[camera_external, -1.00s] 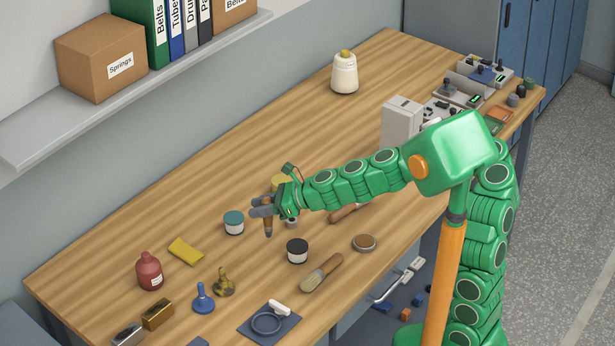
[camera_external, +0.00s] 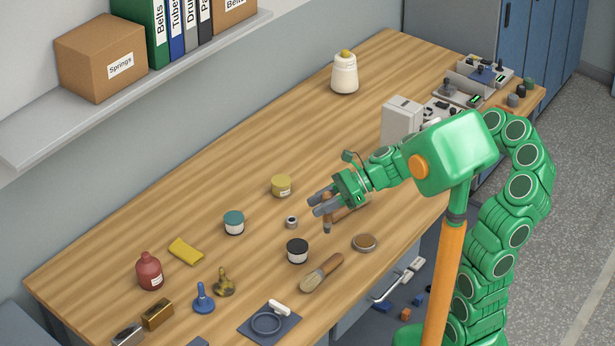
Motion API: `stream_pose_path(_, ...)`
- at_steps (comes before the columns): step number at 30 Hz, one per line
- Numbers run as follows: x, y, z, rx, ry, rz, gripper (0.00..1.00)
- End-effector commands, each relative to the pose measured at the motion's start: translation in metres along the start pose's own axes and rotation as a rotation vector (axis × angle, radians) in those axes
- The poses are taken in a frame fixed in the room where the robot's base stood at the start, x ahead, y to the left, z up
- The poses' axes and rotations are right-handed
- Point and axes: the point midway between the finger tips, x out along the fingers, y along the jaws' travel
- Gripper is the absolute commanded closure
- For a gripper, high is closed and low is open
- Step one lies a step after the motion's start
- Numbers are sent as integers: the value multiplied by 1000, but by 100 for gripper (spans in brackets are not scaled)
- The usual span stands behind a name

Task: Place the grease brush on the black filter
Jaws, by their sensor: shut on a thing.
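My gripper (camera_external: 320,204) is shut on a slim, upright brown-handled item with a dark lower end, which looks like the grease brush (camera_external: 327,223). The gripper holds it above the table, and the fingers hide its upper part. The black filter appears to be the short round black piece with a pale label (camera_external: 297,251), standing on the table below and left of the gripper in the picture. The held item is apart from it.
A pale-bristled brush (camera_external: 321,273) and a round brown-topped tin (camera_external: 364,243) lie near the black piece. A small metal ring (camera_external: 291,222), a teal-lidded jar (camera_external: 234,223) and a yellow jar (camera_external: 281,186) stand further back.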

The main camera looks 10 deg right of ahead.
Motion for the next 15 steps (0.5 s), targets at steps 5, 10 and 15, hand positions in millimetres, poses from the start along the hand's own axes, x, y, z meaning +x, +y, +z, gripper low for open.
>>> stream_pose_path(5, -20, 17, 4, -20, 3, 46, 96)
stream_pose_path(10, -28, 26, 7, -29, 1, 72, 96)
stream_pose_path(15, -21, 19, 6, -29, -1, 80, 96)
